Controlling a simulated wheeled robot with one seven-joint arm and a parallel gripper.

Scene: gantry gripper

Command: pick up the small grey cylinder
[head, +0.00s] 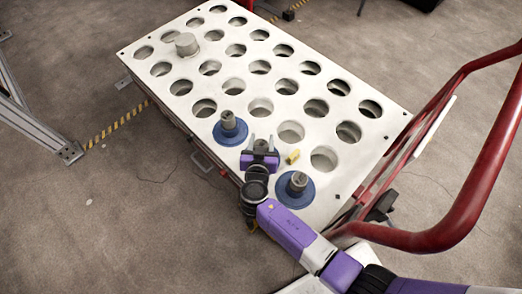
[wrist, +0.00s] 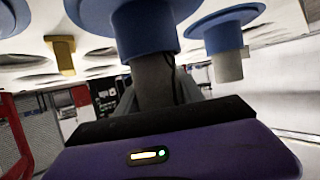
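Several grey cylinders are in the head view. A wide one (head: 187,43) stands at the far left of the white plate; two narrower ones stand on blue discs, one (head: 228,118) left of my gripper and one (head: 298,179) at lower right. Which one the task means is unclear. The wrist view looks upside down: a grey cylinder (wrist: 153,80) under a blue disc is close beyond my purple gripper body, and another cylinder (wrist: 228,67) is to the right.
The white plate (head: 227,68) has many round holes. A small yellow block (head: 292,156) lies right of my gripper and shows in the wrist view (wrist: 62,55). A red rail (head: 470,205) curves along the right. A metal frame (head: 35,120) stands at left.

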